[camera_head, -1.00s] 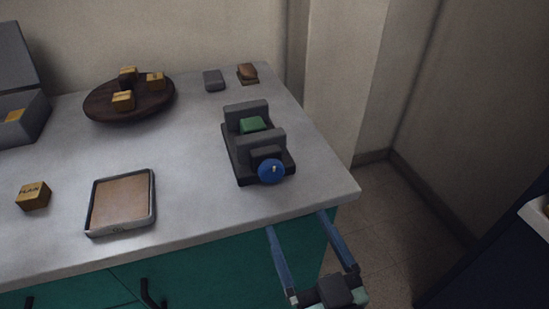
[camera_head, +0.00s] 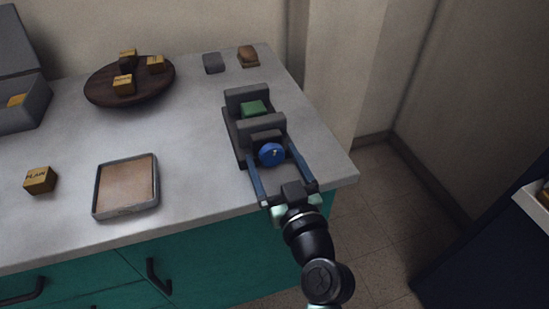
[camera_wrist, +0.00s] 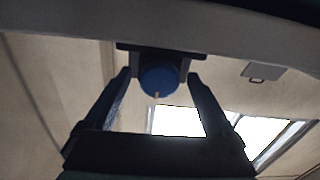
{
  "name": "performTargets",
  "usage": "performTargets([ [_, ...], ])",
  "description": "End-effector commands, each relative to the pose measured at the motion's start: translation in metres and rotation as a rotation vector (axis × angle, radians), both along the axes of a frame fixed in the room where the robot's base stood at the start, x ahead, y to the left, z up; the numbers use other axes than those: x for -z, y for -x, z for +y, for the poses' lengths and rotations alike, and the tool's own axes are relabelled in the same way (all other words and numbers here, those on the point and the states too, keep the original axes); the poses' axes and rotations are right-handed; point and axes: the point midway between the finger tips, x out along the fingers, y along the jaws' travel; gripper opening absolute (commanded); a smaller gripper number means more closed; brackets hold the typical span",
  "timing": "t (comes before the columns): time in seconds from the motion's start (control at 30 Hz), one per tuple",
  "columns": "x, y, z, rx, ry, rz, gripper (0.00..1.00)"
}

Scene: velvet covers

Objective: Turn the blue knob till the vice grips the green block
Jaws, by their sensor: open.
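The dark grey vice (camera_head: 262,123) stands on the worktop near its right edge. The green block (camera_head: 254,108) sits between the vice's two upright jaws; I cannot tell whether both jaws touch it. The blue knob (camera_head: 271,154) is on the vice's near end, with a small pale mark on its face. My gripper (camera_head: 274,160) is open, with one blue finger on each side of the knob. In the wrist view the knob (camera_wrist: 159,80) lies between the fingertips (camera_wrist: 160,78), with a gap showing on both sides. The green block is hidden there.
A metal tray with a brown base (camera_head: 96,199) lies left of the vice. A round dark board (camera_head: 101,96) holds several small yellow-brown blocks. A labelled block (camera_head: 40,180), a grey open box (camera_head: 27,118), a grey piece (camera_head: 213,63) and a brown piece (camera_head: 248,56) are apart from the vice.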

Motion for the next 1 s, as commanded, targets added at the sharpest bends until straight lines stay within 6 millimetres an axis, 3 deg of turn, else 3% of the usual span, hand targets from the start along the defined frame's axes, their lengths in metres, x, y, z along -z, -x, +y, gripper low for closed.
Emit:
performTargets([
  [0.23,0.0001,-0.0005,0.0003,0.0,0.0,0.0,0.89],
  [0.7,0.0001,-0.0002,0.0,0.0,0.0,0.0,0.05],
  [1.0,0.0001,-0.0001,-0.0001,0.0,-0.034,0.011,0.04],
])
